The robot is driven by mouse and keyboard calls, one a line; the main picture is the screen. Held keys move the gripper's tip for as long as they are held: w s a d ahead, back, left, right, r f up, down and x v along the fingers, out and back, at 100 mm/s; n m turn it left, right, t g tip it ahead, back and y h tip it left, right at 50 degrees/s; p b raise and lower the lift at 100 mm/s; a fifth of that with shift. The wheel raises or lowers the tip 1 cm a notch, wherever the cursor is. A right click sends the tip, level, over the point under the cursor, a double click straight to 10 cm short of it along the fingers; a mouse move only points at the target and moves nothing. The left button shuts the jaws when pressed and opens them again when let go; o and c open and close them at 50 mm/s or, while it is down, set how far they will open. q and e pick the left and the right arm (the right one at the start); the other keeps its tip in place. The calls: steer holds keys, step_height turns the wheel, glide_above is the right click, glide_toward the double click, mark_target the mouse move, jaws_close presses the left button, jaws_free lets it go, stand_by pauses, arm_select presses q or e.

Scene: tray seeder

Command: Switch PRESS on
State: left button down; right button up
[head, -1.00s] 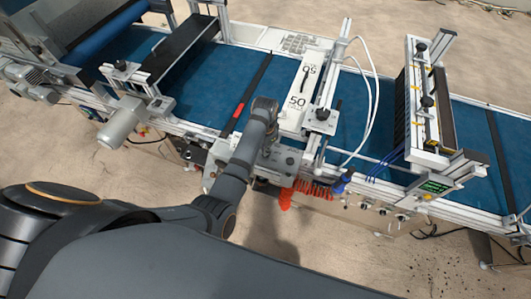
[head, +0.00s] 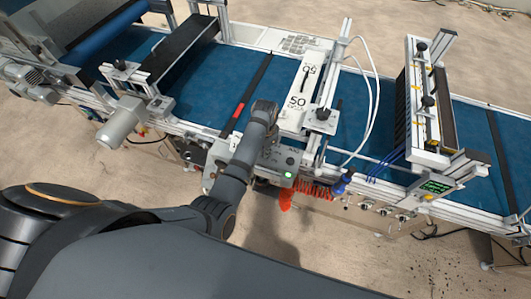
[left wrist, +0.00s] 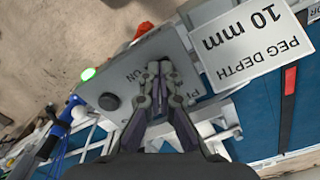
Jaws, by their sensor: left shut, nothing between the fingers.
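A grey control panel (head: 275,158) sits on the near rail of the machine; it also shows in the left wrist view (left wrist: 165,50). A green lamp (head: 288,175) glows at its near right corner, also seen in the left wrist view (left wrist: 88,73). A black round knob (left wrist: 109,101) stands near the lamp. My left gripper (left wrist: 160,68) is shut and empty, fingertips over the panel beside partly covered lettering ending "UN". Lettering starting "PR" shows behind a finger. The PRESS switch itself is hidden; I cannot tell whether the fingertips touch it. My right gripper is out of view.
A white sign (left wrist: 245,40) reading "PEG DEPTH 10 mm" stands close beside my left fingers. Blue belt (head: 205,90) runs behind the panel. Red coiled hose (head: 312,188) hangs right of it. A press frame (head: 425,100) with a small green display (head: 436,187) stands further right.

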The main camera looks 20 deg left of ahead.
arm_select(q)
steer(key=shift+s, duration=0.15)
steer(key=shift+w+r+p, duration=0.2)
steer(key=shift+r+p, duration=0.85)
steer(key=shift+r, duration=2.3)
steer(key=shift+s, duration=0.1)
